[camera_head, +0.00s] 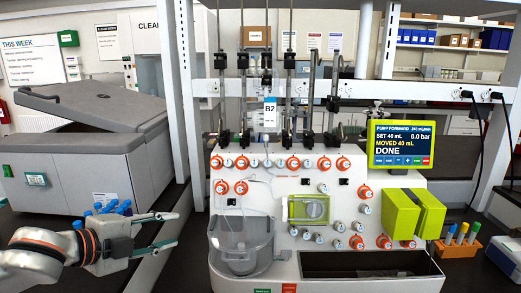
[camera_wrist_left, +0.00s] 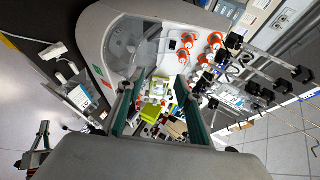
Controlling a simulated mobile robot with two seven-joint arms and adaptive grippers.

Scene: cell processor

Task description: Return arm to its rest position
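My left gripper (camera_head: 176,231) comes in from the left in the head view, low in front of the grey box and left of the cell processor (camera_head: 262,190). Its two fingers are apart with nothing between them. In the left wrist view its green-padded fingers (camera_wrist_left: 160,108) stand open on either side of the frame, the processor showing beyond. What looks like my right gripper (camera_wrist_left: 38,150) is small at the lower left of that view; its opening is unclear. It does not show in the head view. The processor's screen (camera_head: 400,144) reads "MOVED 40 mL DONE" and 0.0 bar.
Blue-capped tubes (camera_head: 108,207) stand just behind my left gripper. A large grey lidded box (camera_head: 90,160) is behind them. Metal uprights and hanging lines rise over the processor.

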